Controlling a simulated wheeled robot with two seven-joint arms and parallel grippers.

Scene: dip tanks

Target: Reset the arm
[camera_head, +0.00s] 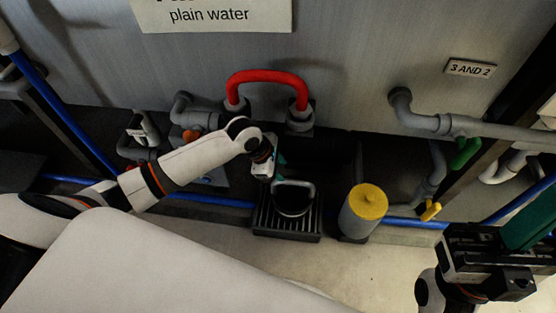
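My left arm (185,165) comes in from the left, white with orange rings. It ends at my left gripper (280,162), just above and behind a dark round vessel with a grey handle (293,200) on a black slatted grate (287,228). The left gripper's fingers are mostly hidden behind its wrist, with only a bit of teal showing. I cannot tell whether it touches the handle. My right gripper (525,228) is at the lower right, a black body with a teal-green part reaching toward the right edge. Whether its fingers are open or shut is unclear.
A yellow-topped grey cylinder (364,208) stands right of the grate. A red bent pipe (268,78) is on the tank wall above. Grey pipes (425,118), a green handle (466,152) and a yellow handle (430,211) are at right. Pale floor (370,270) is open in front.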

